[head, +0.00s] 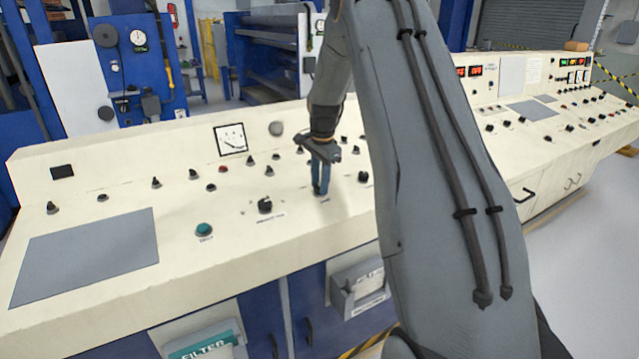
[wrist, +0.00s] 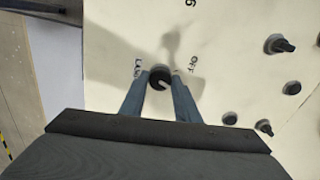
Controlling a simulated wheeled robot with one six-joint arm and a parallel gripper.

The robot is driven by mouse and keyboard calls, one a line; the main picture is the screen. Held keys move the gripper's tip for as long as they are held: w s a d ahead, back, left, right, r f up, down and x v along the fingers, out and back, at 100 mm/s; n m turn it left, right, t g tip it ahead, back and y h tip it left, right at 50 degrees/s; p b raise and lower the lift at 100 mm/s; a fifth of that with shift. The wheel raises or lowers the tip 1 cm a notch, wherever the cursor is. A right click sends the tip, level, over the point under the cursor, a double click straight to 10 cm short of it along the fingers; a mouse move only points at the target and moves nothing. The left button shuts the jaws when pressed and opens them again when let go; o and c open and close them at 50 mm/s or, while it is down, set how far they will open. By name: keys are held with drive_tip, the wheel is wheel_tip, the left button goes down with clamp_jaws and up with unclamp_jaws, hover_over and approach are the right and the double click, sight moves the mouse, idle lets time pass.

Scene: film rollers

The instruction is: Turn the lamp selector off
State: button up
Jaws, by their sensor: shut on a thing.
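My gripper (head: 320,190) reaches down to the cream console and is shut on a small black round knob. In the wrist view, my gripper's two blue-grey fingers (wrist: 160,84) stand on either side of the lamp selector knob (wrist: 160,77). A white pointer mark shows on the knob, slanting toward the lower right. A label that looks like OFF (wrist: 193,63) is printed to the right of the knob, and another label (wrist: 138,67), hard to read, to its left. In the head view the fingers hide the knob.
The cream console (head: 180,262) carries other knobs, including a larger black knob (head: 265,205) left of my gripper and another (head: 363,177) to its right. A green button (head: 204,229) and a grey panel (head: 85,256) lie farther left. A square meter (head: 231,139) stands behind.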

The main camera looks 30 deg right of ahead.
drive_tip(key=n, duration=0.5)
drive_tip(key=shift+n+b, duration=0.4)
drive_tip(key=shift+n, duration=2)
drive_tip(key=o, duration=1)
drive_tip(key=shift+o, duration=0.2)
drive_tip(key=shift+r, duration=0.1)
drive_tip(key=shift+s+r+b, duration=0.2)
drive_tip(key=shift+r+b, duration=0.3)
drive_tip(key=shift+r, duration=1.45)
drive_tip(key=shift+s+r+b, duration=0.2)
drive_tip(key=shift+r+b, duration=0.25)
drive_tip(key=shift+r, duration=1.45)
